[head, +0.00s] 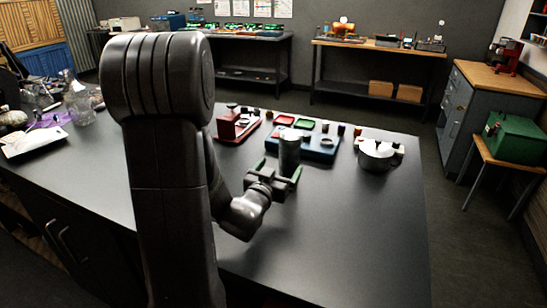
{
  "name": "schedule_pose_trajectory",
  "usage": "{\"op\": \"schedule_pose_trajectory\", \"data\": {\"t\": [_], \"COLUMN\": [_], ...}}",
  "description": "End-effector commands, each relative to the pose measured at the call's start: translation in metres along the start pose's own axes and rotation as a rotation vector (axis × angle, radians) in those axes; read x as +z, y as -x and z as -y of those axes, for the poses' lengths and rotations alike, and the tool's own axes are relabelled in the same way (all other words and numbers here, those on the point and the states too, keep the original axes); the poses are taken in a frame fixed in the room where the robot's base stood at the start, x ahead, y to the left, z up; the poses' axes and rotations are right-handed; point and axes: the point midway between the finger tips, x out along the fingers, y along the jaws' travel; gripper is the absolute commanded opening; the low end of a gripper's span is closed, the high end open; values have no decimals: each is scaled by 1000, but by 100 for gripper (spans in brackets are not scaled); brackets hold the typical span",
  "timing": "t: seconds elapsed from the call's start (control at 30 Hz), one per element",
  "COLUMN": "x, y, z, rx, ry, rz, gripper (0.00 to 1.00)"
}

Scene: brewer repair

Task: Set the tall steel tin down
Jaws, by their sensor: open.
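The tin is at or just beyond the fingertips, closer to the right finger. The tin's base is partly hidden by the gripper, so I cannot tell exactly how it meets the table.
A blue tray (320,154) with small parts lies behind the tin, and a red device (228,125) stands to its left. Glassware (77,105) is far left. The table's front right is clear.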

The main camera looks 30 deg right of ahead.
Motion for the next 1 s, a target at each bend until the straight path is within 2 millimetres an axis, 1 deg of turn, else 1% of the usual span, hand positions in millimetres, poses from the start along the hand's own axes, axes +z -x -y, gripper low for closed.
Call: {"op": "schedule_pose_trajectory", "data": {"t": [0.07,0.3,0.4,0.57,0.67,0.83,1.0], "x": [-2,-3,-3,-2,-5,-14,-12], "y": [-10,-56,-72,-83,-90,-114,-132], "z": [-1,-1,0,1,2,8,8], "rx": [5,3,2,1,0,0,1], "ry": [2,1,1,0,0,0,1], "rz": [-2,0,-1,-1,0,0,0], "gripper": [90,90,90,90,90,90,90]}}
